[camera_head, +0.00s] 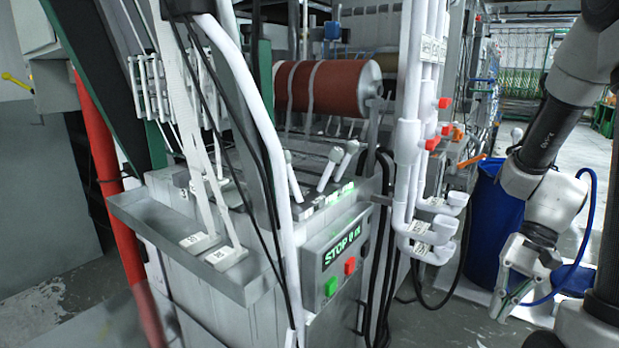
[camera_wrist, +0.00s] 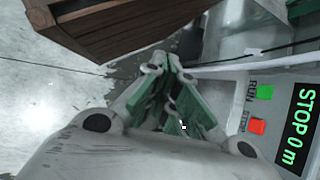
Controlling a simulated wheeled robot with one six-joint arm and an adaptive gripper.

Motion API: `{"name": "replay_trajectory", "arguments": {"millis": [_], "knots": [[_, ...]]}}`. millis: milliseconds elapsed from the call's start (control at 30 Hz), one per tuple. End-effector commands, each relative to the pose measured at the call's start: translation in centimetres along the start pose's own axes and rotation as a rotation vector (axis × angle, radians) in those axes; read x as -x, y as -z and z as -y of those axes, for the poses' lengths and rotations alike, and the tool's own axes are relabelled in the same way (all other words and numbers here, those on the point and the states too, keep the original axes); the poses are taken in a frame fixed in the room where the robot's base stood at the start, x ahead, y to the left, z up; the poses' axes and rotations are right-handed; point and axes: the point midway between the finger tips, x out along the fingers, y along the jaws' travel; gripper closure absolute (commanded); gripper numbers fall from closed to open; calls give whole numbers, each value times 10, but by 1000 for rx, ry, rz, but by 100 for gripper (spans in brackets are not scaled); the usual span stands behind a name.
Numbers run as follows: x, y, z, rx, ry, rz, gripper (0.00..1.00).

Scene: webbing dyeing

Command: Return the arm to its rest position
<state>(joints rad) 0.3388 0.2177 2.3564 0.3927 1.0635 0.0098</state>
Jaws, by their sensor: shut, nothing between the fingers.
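My arm is folded at the right of the head view, with my gripper (camera_head: 505,302) hanging low in front of a blue barrel (camera_head: 490,225). In the wrist view my gripper (camera_wrist: 172,68) has its green-padded fingers together at the tips, with nothing between them. The control panel (camera_head: 334,256) is well to the left of my gripper in the head view. It carries a display reading "STOP 0 m", a green button (camera_head: 331,287) and a red button (camera_head: 350,265). The panel also shows at the right of the wrist view (camera_wrist: 240,85), apart from my fingers.
White pipes (camera_head: 407,150) with red valves stand between the panel and my arm. A blue hose (camera_head: 590,225) curves beside my gripper. A brown slatted object (camera_wrist: 125,30) fills the top of the wrist view. Open floor (camera_wrist: 45,95) shows at its left.

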Motion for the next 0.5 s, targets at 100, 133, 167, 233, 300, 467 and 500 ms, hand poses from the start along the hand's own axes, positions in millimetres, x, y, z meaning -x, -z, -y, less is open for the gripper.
{"name": "replay_trajectory", "arguments": {"millis": [100,133,167,233,300,467,500], "knots": [[33,-16,-8,158,-111,-159,100],[42,-20,-10,195,-137,-198,100],[49,-24,-12,231,-162,-236,100],[67,-34,-14,312,-213,-328,100],[84,-45,-14,387,-256,-417,100],[113,-74,-11,528,-303,-603,100],[118,-82,-9,555,-301,-642,100]]}}
